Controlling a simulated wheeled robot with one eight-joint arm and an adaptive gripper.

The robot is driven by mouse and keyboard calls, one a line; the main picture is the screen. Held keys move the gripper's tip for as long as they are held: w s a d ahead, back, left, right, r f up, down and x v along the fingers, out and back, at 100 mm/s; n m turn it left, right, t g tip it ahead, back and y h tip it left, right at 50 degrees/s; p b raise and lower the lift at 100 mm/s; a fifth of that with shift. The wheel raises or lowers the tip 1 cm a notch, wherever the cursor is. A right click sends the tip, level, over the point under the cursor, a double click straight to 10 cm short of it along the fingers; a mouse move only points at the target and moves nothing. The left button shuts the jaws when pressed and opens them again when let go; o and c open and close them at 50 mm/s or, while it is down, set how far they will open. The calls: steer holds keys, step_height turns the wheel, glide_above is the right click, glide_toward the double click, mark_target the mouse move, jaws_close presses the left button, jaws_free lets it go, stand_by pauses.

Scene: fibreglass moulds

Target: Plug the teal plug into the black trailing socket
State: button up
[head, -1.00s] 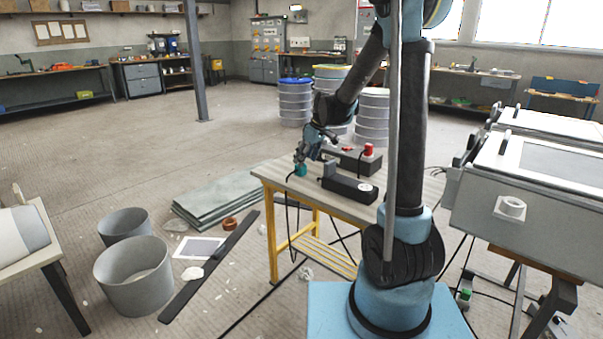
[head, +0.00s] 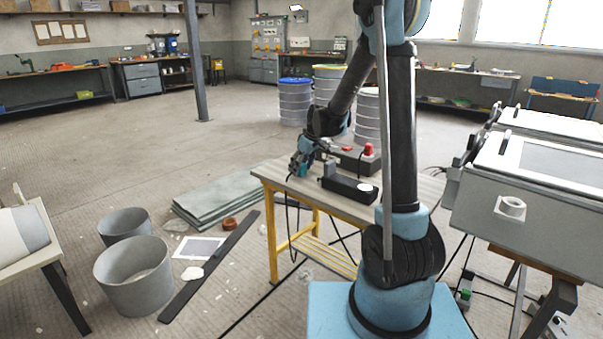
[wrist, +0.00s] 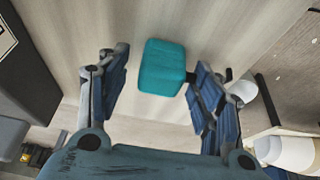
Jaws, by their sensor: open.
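The teal plug (wrist: 163,67) stands at the left end of the workbench top. It lies between the spread fingers of my gripper (wrist: 156,84) in the wrist view, closer to the right finger. In the head view my gripper (head: 302,158) is over the plug and mostly hides it. My gripper is open and grips nothing. The black trailing socket (head: 345,187) lies on the bench to the right of my gripper, with a pale round outlet face on top. A dark block (wrist: 30,62) at the left of the wrist view looks like part of it.
The wooden bench top (head: 405,187) has yellow legs. Behind the trailing socket stands a dark box with a red part (head: 368,150). Cables hang off the bench's left edge. A large grey mould (head: 530,205) stands to the right. Grey buckets (head: 135,276) stand on the floor at left.

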stand_by(0.3)
steer(key=c, duration=1.1)
step_height(320, 180, up, 10)
stand_by(0.3)
